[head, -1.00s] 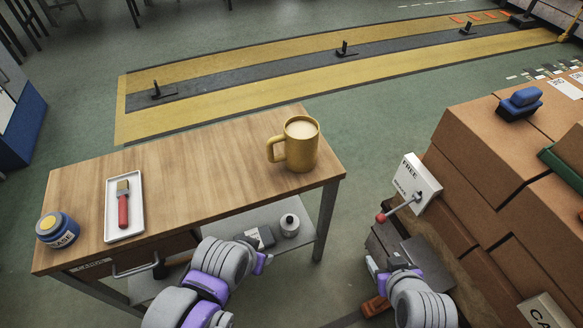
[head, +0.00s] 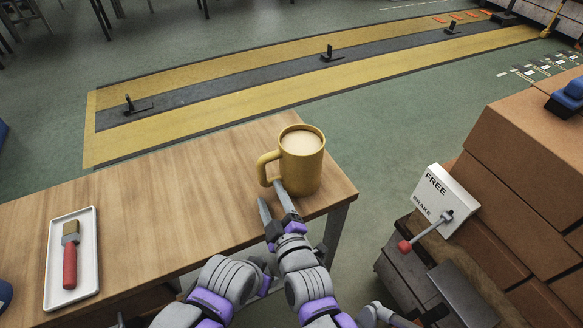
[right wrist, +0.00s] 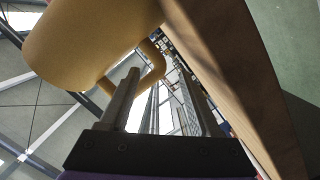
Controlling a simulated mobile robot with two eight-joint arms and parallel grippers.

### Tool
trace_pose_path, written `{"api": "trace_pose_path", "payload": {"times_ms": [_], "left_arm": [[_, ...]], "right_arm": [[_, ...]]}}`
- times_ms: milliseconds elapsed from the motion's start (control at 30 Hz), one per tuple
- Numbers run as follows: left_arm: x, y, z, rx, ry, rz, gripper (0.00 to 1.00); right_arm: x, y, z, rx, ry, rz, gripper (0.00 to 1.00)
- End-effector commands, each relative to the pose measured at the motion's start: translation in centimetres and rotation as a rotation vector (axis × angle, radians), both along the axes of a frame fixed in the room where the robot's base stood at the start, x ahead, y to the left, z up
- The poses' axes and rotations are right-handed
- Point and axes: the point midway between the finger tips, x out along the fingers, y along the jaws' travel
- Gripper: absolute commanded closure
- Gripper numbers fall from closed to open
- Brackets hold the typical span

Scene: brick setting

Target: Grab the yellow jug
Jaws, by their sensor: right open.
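The yellow jug (head: 302,170) is a mug-shaped vessel filled with a pale drink. It stands upright near the right end of the wooden table, its handle on the left. My right gripper (head: 274,203) is open and empty at the jug's near side, fingertips just below the handle in the picture. In the right wrist view the jug (right wrist: 85,45) fills the upper left, and its handle shows ahead, between the fingers (right wrist: 160,90); contact cannot be told. My left arm is low in the head view; its jaws cannot be made out.
The wooden table (head: 150,205) carries a white tray (head: 55,298) with a red-handled brush (head: 70,255) at the left. To the right stand brown blocks (head: 530,150) and a white FREE/BRAKE box (head: 447,200) with a red-knobbed lever. The tabletop left of the jug is clear.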

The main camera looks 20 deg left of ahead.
Motion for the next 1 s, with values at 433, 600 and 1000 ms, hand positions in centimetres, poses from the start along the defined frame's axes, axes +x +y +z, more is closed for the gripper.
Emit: {"api": "trace_pose_path", "payload": {"times_ms": [433,600,1000], "left_arm": [[0.1,0.0,-1.1,0.000,0.004,0.000,0.50],[0.1,0.0,-1.1,0.000,0.004,0.000,0.50],[0.1,0.0,-1.1,0.000,0.004,0.000,0.50]], "right_arm": [[3.8,3.5,-0.4,0.000,0.002,0.000,0.36],[3.8,3.5,-0.3,-0.001,0.000,-0.001,0.36],[3.8,3.4,-0.3,0.000,0.002,0.000,1.00]]}}
